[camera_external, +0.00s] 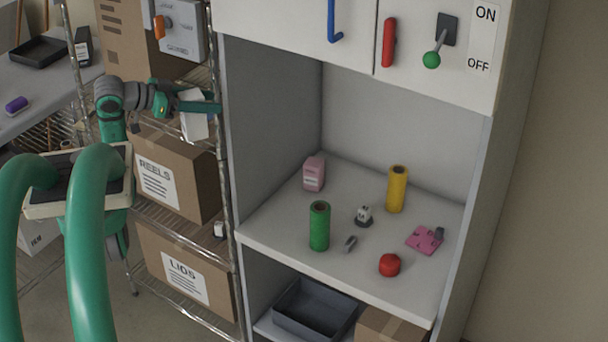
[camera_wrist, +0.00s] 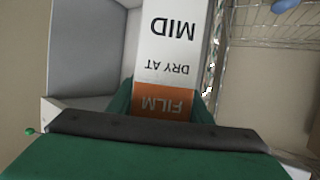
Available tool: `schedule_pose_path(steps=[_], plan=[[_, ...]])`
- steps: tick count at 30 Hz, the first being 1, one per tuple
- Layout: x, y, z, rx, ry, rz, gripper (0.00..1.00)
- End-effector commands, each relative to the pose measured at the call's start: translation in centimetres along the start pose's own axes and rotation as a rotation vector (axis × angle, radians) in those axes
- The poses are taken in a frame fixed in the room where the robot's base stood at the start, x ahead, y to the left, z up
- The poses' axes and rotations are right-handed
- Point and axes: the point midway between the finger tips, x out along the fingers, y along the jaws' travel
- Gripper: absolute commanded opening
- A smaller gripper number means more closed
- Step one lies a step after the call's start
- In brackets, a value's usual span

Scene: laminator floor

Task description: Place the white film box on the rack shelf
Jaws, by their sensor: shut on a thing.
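The white film box (camera_external: 194,125) is held in my gripper (camera_external: 200,106) in the external view, tilted, in front of the wire rack's right part. In the wrist view the box (camera_wrist: 168,58) has an orange end marked FILM and the words DRY AT and MID. Green fingers of my gripper (camera_wrist: 163,106) are shut on its two sides. The wire rack (camera_external: 177,235) stands left of the white cabinet, and its wire shelf (camera_wrist: 262,28) shows at the upper right of the wrist view. Whether the box touches the shelf cannot be told.
A grey switch box (camera_external: 180,30) is above my gripper. The cabinet (camera_external: 270,120) holds a green roll (camera_external: 319,228), a yellow roll (camera_external: 397,190) and small items. A blue object (camera_wrist: 285,5) is by the shelf.

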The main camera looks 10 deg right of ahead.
Motion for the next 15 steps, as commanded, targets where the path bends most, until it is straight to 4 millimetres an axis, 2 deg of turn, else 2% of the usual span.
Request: schedule_pose_path(steps=[5, 9, 12, 15], plan=[[-0.8, -5.1, 1.7, -0.064, 0.001, -0.159, 0.09], [-2.0, -9.9, 4.8, -0.126, -0.001, -0.323, 0.09], [-2.8, -12.4, 6.9, -0.158, -0.002, -0.415, 0.09], [-3.4, -13.9, 8.4, -0.177, -0.001, -0.477, 0.09]])
